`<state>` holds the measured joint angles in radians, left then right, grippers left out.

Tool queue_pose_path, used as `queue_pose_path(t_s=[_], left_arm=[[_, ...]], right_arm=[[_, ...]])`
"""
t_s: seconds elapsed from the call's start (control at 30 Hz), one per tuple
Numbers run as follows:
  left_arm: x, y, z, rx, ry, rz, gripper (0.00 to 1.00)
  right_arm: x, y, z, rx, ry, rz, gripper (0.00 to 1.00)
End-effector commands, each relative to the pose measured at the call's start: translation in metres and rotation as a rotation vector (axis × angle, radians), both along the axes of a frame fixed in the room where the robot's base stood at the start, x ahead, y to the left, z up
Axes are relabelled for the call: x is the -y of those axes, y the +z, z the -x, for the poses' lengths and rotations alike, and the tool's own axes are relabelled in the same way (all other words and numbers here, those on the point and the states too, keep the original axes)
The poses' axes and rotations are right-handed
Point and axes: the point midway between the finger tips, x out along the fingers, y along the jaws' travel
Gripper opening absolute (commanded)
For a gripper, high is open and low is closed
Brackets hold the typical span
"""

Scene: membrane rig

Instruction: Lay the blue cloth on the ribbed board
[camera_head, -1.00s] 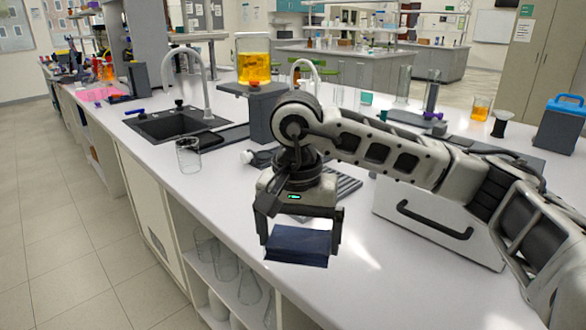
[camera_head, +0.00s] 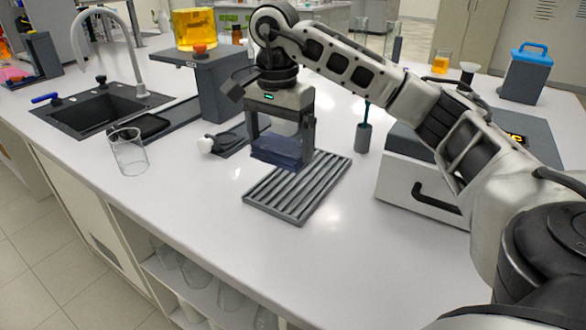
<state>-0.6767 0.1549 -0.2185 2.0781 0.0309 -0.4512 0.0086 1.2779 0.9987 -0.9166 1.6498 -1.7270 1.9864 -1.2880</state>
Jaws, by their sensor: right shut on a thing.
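The blue cloth (camera_head: 281,153) is a dark blue folded piece between the fingers of my right gripper (camera_head: 280,145). The right gripper is shut on it and points downward. The ribbed board (camera_head: 297,190) is a grey slatted plate lying flat on the white bench. The cloth is at the board's far end in the picture, seemingly just above it; I cannot tell whether they touch. Most of the board's slats are bare. My left gripper is not in view.
A glass beaker (camera_head: 129,152) stands at the left, near the sink (camera_head: 95,108). A stand (camera_head: 208,80) carries a yellow-filled vessel (camera_head: 195,28). A white box with a black handle (camera_head: 420,180) stands right of the board. The bench in front of the board is clear.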

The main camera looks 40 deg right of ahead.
Motion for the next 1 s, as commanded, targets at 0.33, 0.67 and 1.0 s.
queue_pose_path(t_s=[0.33,0.67,1.0], left_arm=[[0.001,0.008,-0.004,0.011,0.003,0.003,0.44],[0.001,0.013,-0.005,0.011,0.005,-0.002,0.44],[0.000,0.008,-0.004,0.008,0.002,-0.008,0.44]], right_arm=[[0.034,-0.044,-0.006,-0.004,0.002,0.001,0.58],[0.042,-0.081,-0.007,-0.005,0.003,0.001,0.58],[0.042,-0.086,-0.007,-0.003,0.003,0.002,0.58]])
